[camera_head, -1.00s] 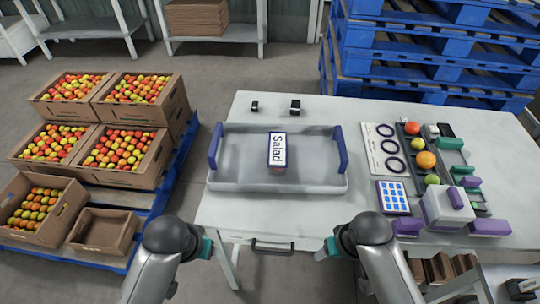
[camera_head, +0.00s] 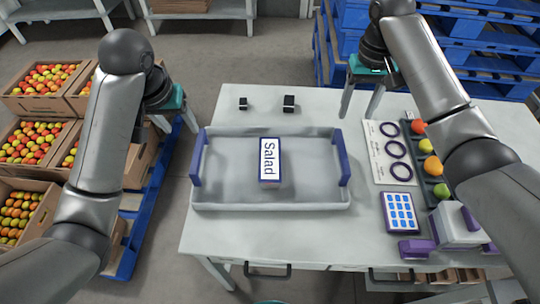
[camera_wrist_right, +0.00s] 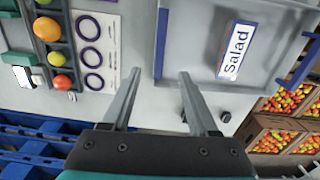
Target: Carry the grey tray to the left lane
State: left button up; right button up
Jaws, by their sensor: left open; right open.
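The grey tray (camera_head: 225,175) lies flat on the table, with a purple handle at its left end (camera_head: 197,158) and another at its right end (camera_head: 343,160). A box labelled "Salad" (camera_head: 269,150) stands inside it; the tray (camera_wrist_right: 195,45) and box (camera_wrist_right: 237,48) also show in the right wrist view. My left gripper (camera_head: 178,126) is open and empty, above and behind the left handle, apart from it. My right gripper (camera_head: 360,114) is open and empty, behind and slightly right of the right handle. Its two fingers (camera_wrist_right: 158,100) show apart in the right wrist view. No left lane is identifiable.
Two small black objects (camera_head: 289,103) stand behind the tray. A card with purple rings (camera_head: 393,150), a fruit rack (camera_head: 428,165) and a keypad (camera_head: 400,212) lie right of it. Fruit boxes (camera_head: 30,180) on a blue pallet stand left; blue pallets (camera_head: 465,50) are stacked behind.

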aim_at(197, 150)
pick_arm(q)
jog(key=shift+s, duration=0.15)
pick_arm(e)
jog(key=shift+s, duration=0.15)
pick_arm(q)
jog(key=x, duration=1.5)
jog(key=shift+f, duration=0.15)
pick_arm(e)
notch_tip(197, 150, down, 15)
jog(key=shift+f, duration=0.1)
pick_arm(q)
grip_shut()
pick_arm(e)
grip_shut()
